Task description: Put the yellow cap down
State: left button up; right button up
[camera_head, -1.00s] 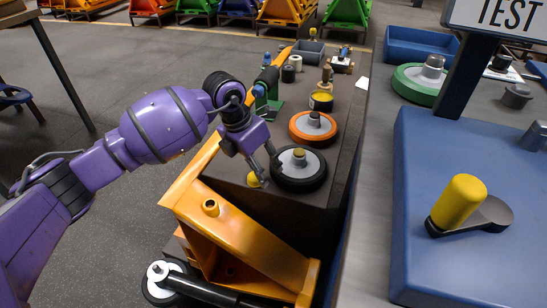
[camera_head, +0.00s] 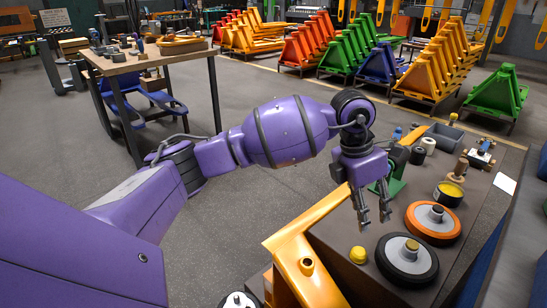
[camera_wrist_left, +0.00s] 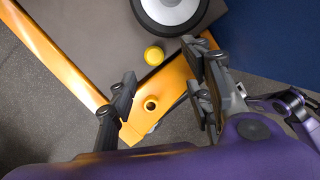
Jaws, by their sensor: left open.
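The yellow cap (camera_head: 358,255) sits on the dark tabletop (camera_head: 345,228), left of the black wheel (camera_head: 407,259) and near the orange frame (camera_head: 303,240). My left gripper (camera_head: 374,222) points down above the cap, open, with nothing between its fingers. In the left wrist view the cap (camera_wrist_left: 154,55) shows beyond the spread fingers (camera_wrist_left: 160,66), apart from them, with the wheel and orange frame close by.
An orange wheel (camera_head: 433,222), a pot of yellow stuff (camera_head: 448,194) and a grey bin (camera_head: 443,139) stand farther back on the table. A wooden workbench (camera_head: 150,62) stands at the back left. The floor between is clear.

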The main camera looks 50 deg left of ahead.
pick_arm(q)
jog(key=s+d+f+n+t+h, duration=0.1)
jog(key=s+d+f+n+h, duration=0.5)
jog(key=s+d, duration=0.4)
jog(key=s+d+f+n+t+h, duration=0.1)
jog(key=s+d+f+n+h, duration=0.25)
jog(key=s+d+h, duration=0.65)
jog(key=s+a+f+n+t+y, duration=0.5)
jog(key=a+f+n+y, duration=0.25)
jog(key=n, duration=0.45)
jog(key=s+a+f+n+t+y, duration=0.4)
jog(key=s+a+f+n+y, duration=0.25)
jog(key=n, duration=0.55)
jog(key=s+a+f+n+g+y, duration=0.2)
jog(key=s+f, duration=0.3)
jog(key=s, duration=0.5)
jog(key=s+a+f+n+g+y, duration=0.2)
jog(key=s+f+n+g, duration=0.2)
jog(key=s, duration=0.5)
jog(key=shift+s+f+n+g, duration=0.4)
jog(key=shift+f+n, duration=0.3)
jog(key=shift+n, duration=0.05)
